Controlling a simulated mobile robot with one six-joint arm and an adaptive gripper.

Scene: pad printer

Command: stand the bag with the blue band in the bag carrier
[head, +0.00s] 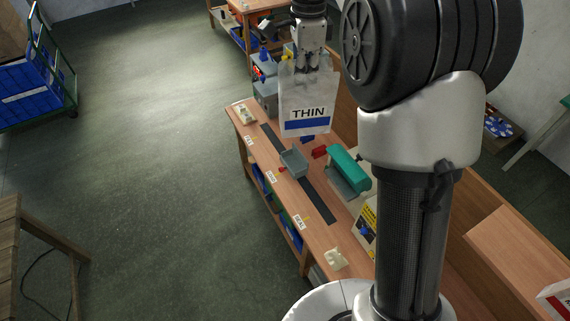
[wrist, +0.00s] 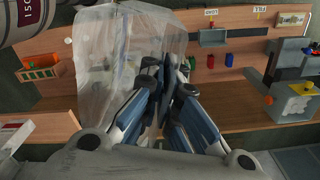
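The bag with the blue band (head: 305,104) is a pale, see-through bag with a label reading THIN above the band. It hangs upright below my gripper (head: 309,66), which is shut on its top edge, in the air over the far part of the bench. In the wrist view the clear bag (wrist: 108,62) spreads left of my gripper's fingers (wrist: 165,88), and its band cannot be made out. A small grey open tray (head: 294,162) sits on the dark strip of the bench below the bag; I cannot tell for sure whether it is the bag carrier.
The wooden bench (head: 316,232) carries a machine with a teal cover (head: 348,168), a red block (head: 319,152) and cream pieces (head: 335,259). A grey machine (head: 265,92) stands at the far end. Open floor (head: 160,165) lies left of the bench.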

